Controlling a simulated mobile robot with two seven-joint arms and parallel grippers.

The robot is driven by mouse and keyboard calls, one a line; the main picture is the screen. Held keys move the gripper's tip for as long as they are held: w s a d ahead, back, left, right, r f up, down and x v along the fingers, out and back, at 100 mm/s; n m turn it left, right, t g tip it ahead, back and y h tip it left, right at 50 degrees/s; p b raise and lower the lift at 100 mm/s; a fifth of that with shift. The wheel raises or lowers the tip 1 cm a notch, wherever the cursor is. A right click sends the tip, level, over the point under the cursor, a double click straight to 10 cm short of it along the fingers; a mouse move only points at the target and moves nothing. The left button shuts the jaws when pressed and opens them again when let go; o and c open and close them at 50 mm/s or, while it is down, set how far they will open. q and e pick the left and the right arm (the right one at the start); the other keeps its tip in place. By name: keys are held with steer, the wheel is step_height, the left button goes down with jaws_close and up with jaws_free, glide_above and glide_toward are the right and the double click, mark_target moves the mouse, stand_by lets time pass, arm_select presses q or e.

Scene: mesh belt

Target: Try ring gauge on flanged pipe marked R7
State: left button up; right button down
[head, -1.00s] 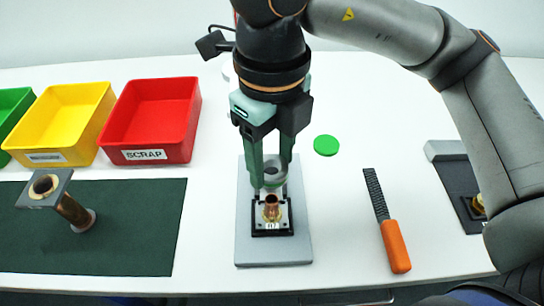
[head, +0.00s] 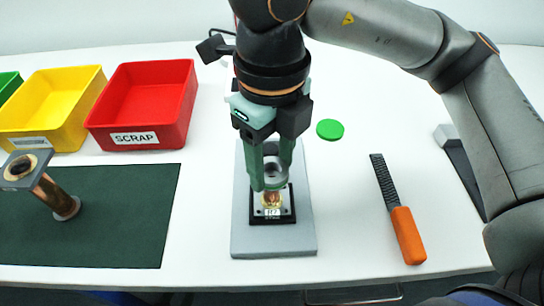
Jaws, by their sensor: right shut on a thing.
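The flanged pipe marked R7 (head: 272,201) is short and copper-coloured. It stands upright in a black square holder (head: 286,217) on a grey base plate (head: 275,243), with its label facing me. My right gripper (head: 270,183) points down over it and is shut on the ring gauge (head: 271,164), a grey ring between the fingers. The fingertips are just at the top of the pipe and hide its upper end. I cannot tell whether the ring touches the pipe or is around it. My left gripper is not in view.
Another flanged pipe (head: 52,191) stands on a dark green mat (head: 120,225) at left. Red SCRAP (head: 150,100), yellow (head: 55,100) and green (head: 7,84) bins stand behind. An orange-handled file (head: 407,235) lies right of the plate, and a green disc (head: 330,129) behind it.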

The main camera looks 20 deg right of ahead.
stand_by(0.4)
steer(key=shift+b, duration=0.65)
stand_by(1.2)
steer(key=shift+f+b, duration=1.85)
steer(key=shift+r, duration=0.2)
stand_by(0.7)
steer(key=shift+r+p, duration=1)
steer(key=shift+r, duration=0.4)
steer(key=shift+r, duration=0.2)
